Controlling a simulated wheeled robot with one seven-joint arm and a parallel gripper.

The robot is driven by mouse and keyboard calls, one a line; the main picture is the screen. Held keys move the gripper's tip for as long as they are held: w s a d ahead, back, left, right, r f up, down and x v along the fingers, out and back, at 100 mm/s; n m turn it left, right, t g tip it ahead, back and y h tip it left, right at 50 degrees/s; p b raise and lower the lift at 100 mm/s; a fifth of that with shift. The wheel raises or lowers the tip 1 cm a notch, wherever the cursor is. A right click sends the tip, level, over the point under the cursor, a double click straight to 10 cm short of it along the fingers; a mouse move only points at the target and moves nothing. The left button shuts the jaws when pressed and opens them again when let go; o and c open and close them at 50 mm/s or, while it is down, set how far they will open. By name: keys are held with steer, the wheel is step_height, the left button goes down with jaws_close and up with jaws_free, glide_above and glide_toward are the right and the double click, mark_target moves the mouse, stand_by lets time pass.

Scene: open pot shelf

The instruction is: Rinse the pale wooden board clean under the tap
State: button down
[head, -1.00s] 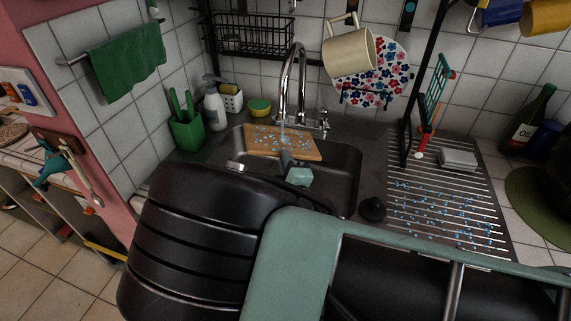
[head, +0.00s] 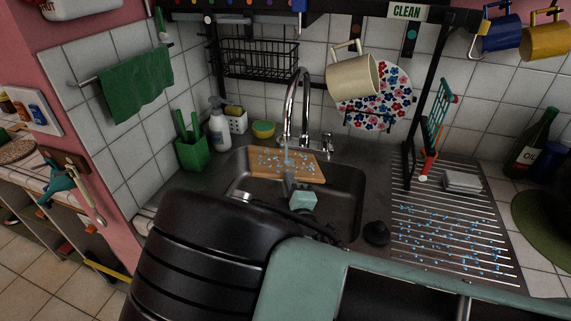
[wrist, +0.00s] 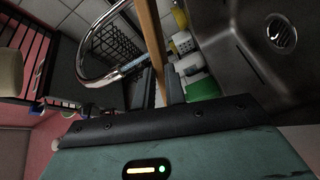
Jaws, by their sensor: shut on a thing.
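The pale wooden board (head: 308,172) is held over the back of the sink basin (head: 345,205), below the chrome tap (head: 303,85). Blue water drops dot its upper face, and a thin blue stream reaches it from the spout. No dirt is clear on the face I see. My gripper (head: 289,179) is shut on the board's near edge. In the wrist view the board (wrist: 151,35) shows edge-on between the fingers of my gripper (wrist: 160,88), with the tap (wrist: 92,80) curving beside it. The board's underside is hidden in the head view.
A green holder (head: 193,153), a spray bottle (head: 219,130) and a yellow-green sponge (head: 263,129) stand left of the tap. A black plug (head: 376,233) sits right of the basin. The ridged drainer (head: 450,230) carries drops and a white block (head: 461,182). A cream mug (head: 352,77) hangs behind.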

steer(key=shift+w+a, duration=0.1)
stand_by(0.6)
steer(key=a, duration=0.1)
steer(key=a+b, duration=0.1)
steer(key=shift+w+a, duration=0.3)
steer(key=shift+w, duration=0.1)
steer(key=shift+d, duration=0.15)
stand_by(1.5)
steer(key=shift+s+d, duration=0.25)
steer(key=shift+d, duration=0.4)
steer(key=shift+s+d, duration=0.25)
steer(key=shift+d, duration=0.4)
steer(key=shift+s+d, duration=0.25)
steer(key=shift+d, duration=0.45)
steer(key=shift+s+d, duration=0.25)
steer(key=shift+d, duration=0.45)
stand_by(0.4)
stand_by(0.4)
